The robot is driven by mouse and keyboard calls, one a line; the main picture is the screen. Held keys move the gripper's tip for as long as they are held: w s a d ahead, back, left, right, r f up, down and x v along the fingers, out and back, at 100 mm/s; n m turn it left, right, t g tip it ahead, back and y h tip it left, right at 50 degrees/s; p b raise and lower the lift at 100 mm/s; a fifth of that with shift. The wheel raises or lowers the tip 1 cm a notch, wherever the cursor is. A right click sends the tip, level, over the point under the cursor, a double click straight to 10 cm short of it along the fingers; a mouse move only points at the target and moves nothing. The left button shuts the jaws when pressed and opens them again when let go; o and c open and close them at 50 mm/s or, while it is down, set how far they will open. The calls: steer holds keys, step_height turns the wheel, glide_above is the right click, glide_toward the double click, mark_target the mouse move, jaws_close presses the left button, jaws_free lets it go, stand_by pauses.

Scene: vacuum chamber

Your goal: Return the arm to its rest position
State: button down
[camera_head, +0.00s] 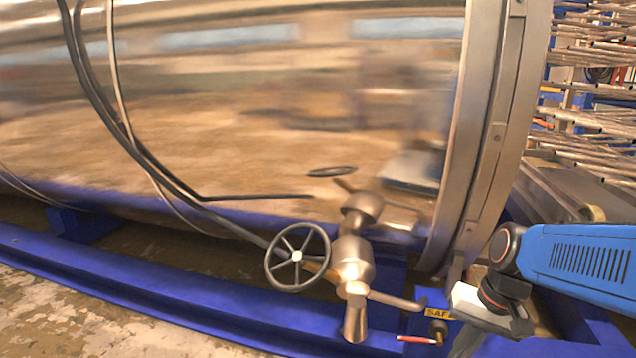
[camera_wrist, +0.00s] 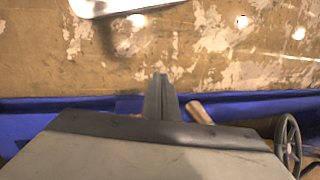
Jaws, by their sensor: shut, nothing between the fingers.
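My blue arm (camera_head: 580,262) reaches in from the right edge in the head view and bends down at its wrist. My gripper (camera_wrist: 160,82) is shut and empty in the wrist view, its fingers together and pointing at the worn floor. In the head view it is partly seen at the lower right, near the blue frame and to the right of the valve. The metal valve (camera_head: 352,262) has a spoked handwheel (camera_head: 297,257), which also shows at the right edge of the wrist view (camera_wrist: 288,145). I see no contact between gripper and valve.
The large shiny chamber (camera_head: 250,110) fills the back, with a thick flange (camera_head: 480,140) at its end. A blue base frame (camera_head: 130,292) runs along the floor. Racks of metal rods (camera_head: 595,90) stand at the right. Open floor (camera_head: 60,325) lies at the lower left.

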steer(key=s+d+r+n+t+h, duration=0.1)
steer(key=s+r+n+t+h, duration=0.1)
steer(key=s, duration=0.5)
steer(key=shift+d+r+n+t+h, duration=0.15)
steer(key=shift+r+n+t+h, duration=0.15)
steer(key=shift+r+n+t, duration=0.9)
steer(key=shift+r+m, duration=0.2)
steer(key=shift+m, duration=0.1)
